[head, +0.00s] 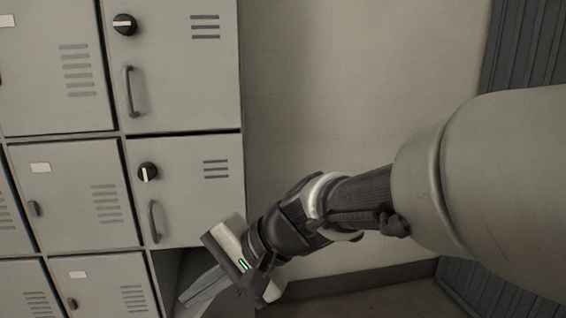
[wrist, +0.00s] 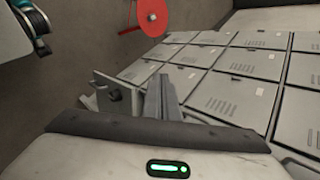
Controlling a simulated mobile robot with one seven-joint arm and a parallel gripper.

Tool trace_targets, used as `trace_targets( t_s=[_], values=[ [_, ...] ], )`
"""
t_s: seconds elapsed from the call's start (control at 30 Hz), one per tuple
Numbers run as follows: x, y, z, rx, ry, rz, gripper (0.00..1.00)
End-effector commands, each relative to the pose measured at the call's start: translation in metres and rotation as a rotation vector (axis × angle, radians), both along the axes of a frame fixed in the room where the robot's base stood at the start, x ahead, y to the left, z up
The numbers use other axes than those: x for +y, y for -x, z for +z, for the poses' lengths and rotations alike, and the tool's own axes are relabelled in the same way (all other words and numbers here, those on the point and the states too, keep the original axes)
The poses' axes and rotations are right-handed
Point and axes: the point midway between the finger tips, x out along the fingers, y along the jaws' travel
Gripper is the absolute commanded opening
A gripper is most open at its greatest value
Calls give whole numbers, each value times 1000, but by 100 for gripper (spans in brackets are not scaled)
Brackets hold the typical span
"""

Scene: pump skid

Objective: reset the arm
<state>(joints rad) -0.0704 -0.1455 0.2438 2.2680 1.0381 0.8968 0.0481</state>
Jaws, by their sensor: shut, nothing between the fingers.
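My arm (head: 335,205) reaches in from the right of the head view, angled down to the left. My gripper (head: 190,292) is at its end, low in the picture, in front of the lower part of the grey lockers (head: 185,205). The fingers are together and hold nothing. In the wrist view the closed fingers (wrist: 163,98) point away from the camera, with the lockers beyond them on the right. I cannot tell whether the fingertips touch anything.
An open dark compartment (head: 178,268) lies beside the gripper, below the dial-fitted doors. A bare wall (head: 340,90) is right of the lockers. A red disc (wrist: 138,20) and a grey plate with a dark fitting (wrist: 108,98) show in the wrist view.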

Motion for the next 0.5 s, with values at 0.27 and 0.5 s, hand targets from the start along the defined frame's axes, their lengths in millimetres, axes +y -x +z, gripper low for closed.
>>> trace_targets(
  t_s=[0.27,0.5],
  values=[
    [-165,33,-4,-340,515,101,0],
    [-258,56,3,-468,810,130,0]
  ],
)
